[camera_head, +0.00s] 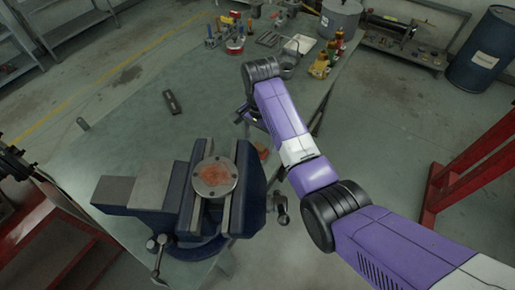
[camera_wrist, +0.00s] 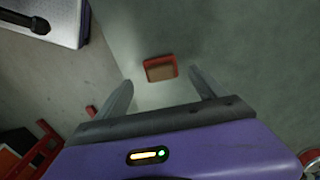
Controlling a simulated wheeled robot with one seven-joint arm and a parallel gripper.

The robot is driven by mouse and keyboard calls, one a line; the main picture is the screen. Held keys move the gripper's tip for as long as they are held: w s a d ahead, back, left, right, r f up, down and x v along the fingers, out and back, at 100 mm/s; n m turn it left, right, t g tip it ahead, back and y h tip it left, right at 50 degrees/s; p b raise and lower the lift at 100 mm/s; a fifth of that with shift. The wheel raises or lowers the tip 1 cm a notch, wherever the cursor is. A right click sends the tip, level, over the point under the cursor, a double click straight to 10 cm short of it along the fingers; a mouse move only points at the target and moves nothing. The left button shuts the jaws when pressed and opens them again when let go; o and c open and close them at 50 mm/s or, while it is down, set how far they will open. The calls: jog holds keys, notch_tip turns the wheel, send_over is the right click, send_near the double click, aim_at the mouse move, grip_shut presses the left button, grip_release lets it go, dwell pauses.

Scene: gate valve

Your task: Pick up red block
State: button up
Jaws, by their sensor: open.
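The red block (camera_wrist: 160,68) shows in the wrist view as a small box shape with a red rim and a brownish middle, on the grey-green tabletop. It lies beyond my fingertips, roughly in line with the gap between them. My gripper (camera_wrist: 162,91) is open, with nothing between its fingers. In the head view my gripper (camera_head: 243,114) is over the table's right part, partly hidden by my purple arm. A small red-orange thing (camera_head: 263,151), probably the block, shows beside my arm, right of the vise.
A dark blue vise (camera_head: 250,190) with a round flange (camera_head: 215,177) in it stands at the table's (camera_head: 130,150) near end. A dark flat piece (camera_head: 172,102) lies at mid-table. Cans, yellow-red bottles (camera_head: 322,64) and a grey pot (camera_head: 340,18) crowd the far end.

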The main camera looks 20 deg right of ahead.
jog(key=shift+w+f+p, duration=0.1)
jog(key=shift+f+p, duration=0.2)
jog(key=shift+f, duration=2.1)
jog(key=c, duration=1.5)
jog(key=shift+r, duration=0.1)
notch_tip(320, 180, up, 11)
notch_tip(320, 180, up, 7)
jog(key=p, duration=0.6)
send_over(259, 146)
jog(key=shift+r+p, duration=0.55)
jog(key=shift+r, duration=0.35)
